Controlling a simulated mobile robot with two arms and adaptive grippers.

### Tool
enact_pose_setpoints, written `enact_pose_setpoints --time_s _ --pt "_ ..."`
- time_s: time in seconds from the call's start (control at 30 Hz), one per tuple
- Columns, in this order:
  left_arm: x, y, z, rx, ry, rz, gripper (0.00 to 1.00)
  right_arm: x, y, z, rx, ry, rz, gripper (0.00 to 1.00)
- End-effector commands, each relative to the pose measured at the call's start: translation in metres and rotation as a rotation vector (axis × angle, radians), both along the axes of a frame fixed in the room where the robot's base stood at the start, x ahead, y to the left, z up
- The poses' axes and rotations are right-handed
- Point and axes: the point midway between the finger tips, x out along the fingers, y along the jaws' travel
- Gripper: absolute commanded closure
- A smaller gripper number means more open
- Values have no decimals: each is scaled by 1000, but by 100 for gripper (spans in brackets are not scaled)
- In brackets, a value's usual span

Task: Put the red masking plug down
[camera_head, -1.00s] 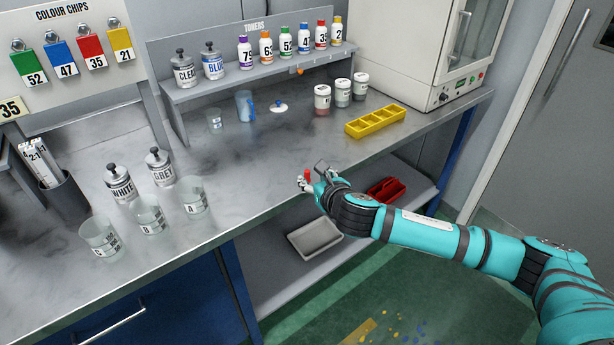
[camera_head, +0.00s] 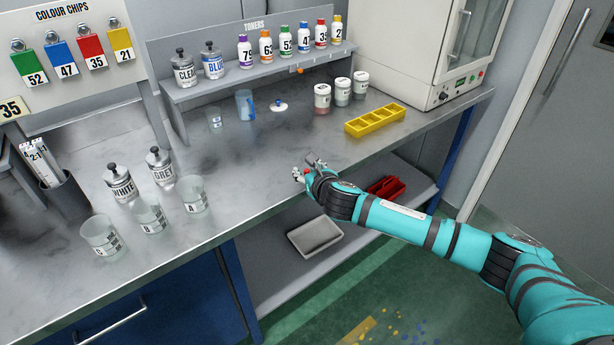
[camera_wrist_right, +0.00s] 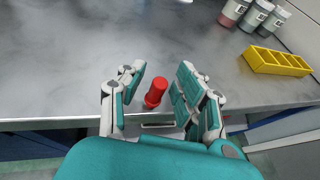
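The red masking plug (camera_wrist_right: 156,91) is between the two fingers of my right gripper (camera_wrist_right: 161,72) in the right wrist view, near the front edge of the bench. A gap shows on each side of it, so the gripper looks open around it. The plug leans a little in that view; its base seems to be at the bench top, but contact is not clear. In the head view my right gripper (camera_head: 304,167) is at the bench's front edge, and only a bit of the red plug (camera_head: 308,172) shows. My left gripper is not in view.
A yellow compartment tray (camera_head: 375,121) and several lidded jars stand to the back right. Clear beakers (camera_head: 193,196) and tins labelled WHITE and GREY stand to the left. The bench (camera_head: 255,160) around the gripper is clear. A red caddy (camera_head: 385,187) sits on the shelf below.

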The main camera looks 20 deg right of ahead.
Motion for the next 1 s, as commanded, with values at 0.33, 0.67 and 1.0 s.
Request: enact_pose_setpoints --time_s 0.33,0.67,1.0 --pt "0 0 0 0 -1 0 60 0 0 0 0 1 0 100" --pt "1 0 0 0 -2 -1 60 0 0 0 0 0 0 100" --pt "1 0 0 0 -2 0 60 0 0 23 1 -4 1 100"
